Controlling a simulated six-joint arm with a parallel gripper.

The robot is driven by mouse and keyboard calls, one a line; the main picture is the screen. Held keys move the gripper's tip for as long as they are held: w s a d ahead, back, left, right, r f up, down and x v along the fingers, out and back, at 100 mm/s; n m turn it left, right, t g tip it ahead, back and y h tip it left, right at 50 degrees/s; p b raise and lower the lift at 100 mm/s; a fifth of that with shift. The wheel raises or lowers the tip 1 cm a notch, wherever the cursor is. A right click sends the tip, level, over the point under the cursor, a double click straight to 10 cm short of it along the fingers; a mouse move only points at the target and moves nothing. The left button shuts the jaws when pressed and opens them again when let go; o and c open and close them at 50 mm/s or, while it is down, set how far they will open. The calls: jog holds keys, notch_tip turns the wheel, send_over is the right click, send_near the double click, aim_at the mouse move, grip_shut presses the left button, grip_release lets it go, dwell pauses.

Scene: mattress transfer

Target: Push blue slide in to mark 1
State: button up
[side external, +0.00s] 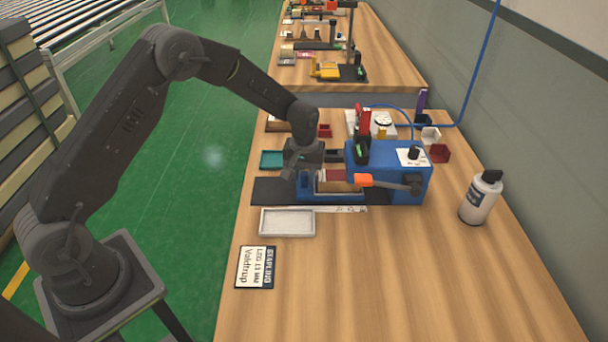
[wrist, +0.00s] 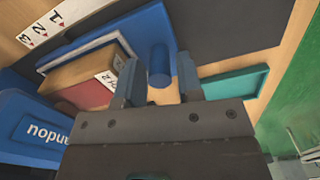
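The blue slide (wrist: 150,25) carries an upright round blue peg (wrist: 160,68) in the wrist view. In the side view the blue slide (side external: 305,187) lies low at the left of the blue machine (side external: 392,165). My gripper (wrist: 159,78) has one finger on each side of the peg, with small gaps showing, so it looks open around it. In the side view my gripper (side external: 298,172) is down at the slide's left end and hides the peg. A white scale strip (wrist: 43,23) shows marks 3, 2 and 1 with red triangles; it also shows in the side view (side external: 342,209).
A teal tray (side external: 271,160), a white tray (side external: 287,222), a label card (side external: 254,267) and a white bottle (side external: 481,197) stand around.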

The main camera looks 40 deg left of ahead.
notch_tip(320, 180, up, 14)
jog(key=shift+f, duration=0.25)
dwell(0.3)
jog(key=s+d+r+m+t, duration=0.2)
jog(key=s+r+m+t, duration=0.1)
jog(key=s+r, duration=1.1)
jog(key=s+d+f+m+t, duration=0.1)
jog(key=s+m+t, duration=0.1)
jog(key=s, duration=1.4)
jog(key=shift+s+d+f+m+t, duration=0.2)
jog(key=shift+s+d+m+t, duration=0.1)
jog(key=shift+m, duration=0.6)
